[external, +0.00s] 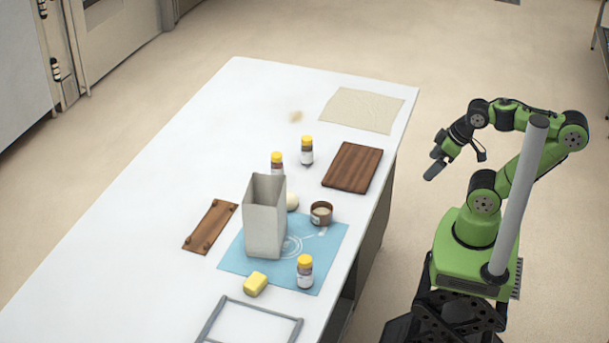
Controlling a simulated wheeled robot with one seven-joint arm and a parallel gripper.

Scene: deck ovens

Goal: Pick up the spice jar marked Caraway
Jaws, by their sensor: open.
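Three spice jars with yellow caps stand upright on the white table. One jar (305,272) is on the blue mat near the front right corner. Another jar (307,150) stands farther back on bare table. A third jar (277,162) is just left of it, its lower part hidden behind the grey bin. The labels are too small to read, so I cannot tell which is Caraway. My gripper (433,167) is open and empty, off the table's right side, to the right of the dark wooden board and apart from all jars.
A tall grey bin (264,222) stands on the blue mat (322,254) beside a small brown pot (321,213) and a pale round item (292,201). A yellow block (255,284), wooden board (353,167), wooden rack (210,227), cloth (362,110) and grey frame (209,318) lie around. The table's far left is clear.

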